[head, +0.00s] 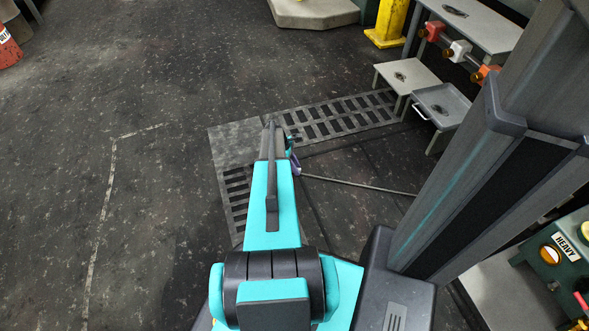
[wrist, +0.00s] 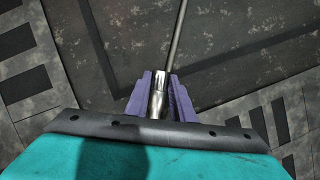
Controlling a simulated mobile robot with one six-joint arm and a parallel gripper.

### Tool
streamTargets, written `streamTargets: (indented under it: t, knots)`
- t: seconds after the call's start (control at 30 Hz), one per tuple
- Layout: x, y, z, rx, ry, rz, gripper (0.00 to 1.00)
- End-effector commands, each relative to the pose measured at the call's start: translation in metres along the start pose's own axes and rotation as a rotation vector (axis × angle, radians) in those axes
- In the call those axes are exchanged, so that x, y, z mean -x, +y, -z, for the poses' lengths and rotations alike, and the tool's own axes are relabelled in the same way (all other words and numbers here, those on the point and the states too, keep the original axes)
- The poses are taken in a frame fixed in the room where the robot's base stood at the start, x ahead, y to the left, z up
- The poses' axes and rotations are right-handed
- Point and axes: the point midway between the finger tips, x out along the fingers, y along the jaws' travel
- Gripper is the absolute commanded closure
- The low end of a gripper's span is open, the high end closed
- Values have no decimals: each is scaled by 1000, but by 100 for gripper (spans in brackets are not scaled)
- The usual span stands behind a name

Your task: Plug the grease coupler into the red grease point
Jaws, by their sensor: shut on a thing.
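My gripper (wrist: 160,80) has purple fingers, shut around the silver grease coupler (wrist: 158,98) in the wrist view. A thin grey hose (wrist: 179,35) runs from the coupler to the top of that view. In the head view my gripper (head: 294,163) is mostly hidden behind my arm, low over the floor, and the hose (head: 360,185) stretches right from it. The red grease point (head: 433,30) is at the upper right, on a rail with a white point (head: 460,50) and an orange point (head: 485,74). My gripper is well apart from them.
Slotted floor grating (head: 345,115) lies beneath my arm. Open floor lies left.

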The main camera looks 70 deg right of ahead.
Motion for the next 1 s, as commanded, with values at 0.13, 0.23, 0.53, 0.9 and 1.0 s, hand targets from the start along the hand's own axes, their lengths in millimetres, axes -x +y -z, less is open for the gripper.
streamTargets:
  t: [0.13,0.23,0.53,0.9,1.0]
  knots:
    - [6,0,-2,0,0,0,100]
    - [12,0,-5,0,0,0,100]
    - [41,-18,-6,3,0,1,100]
    - [66,-86,33,3,0,0,100]
    - [70,-102,42,2,0,0,100]
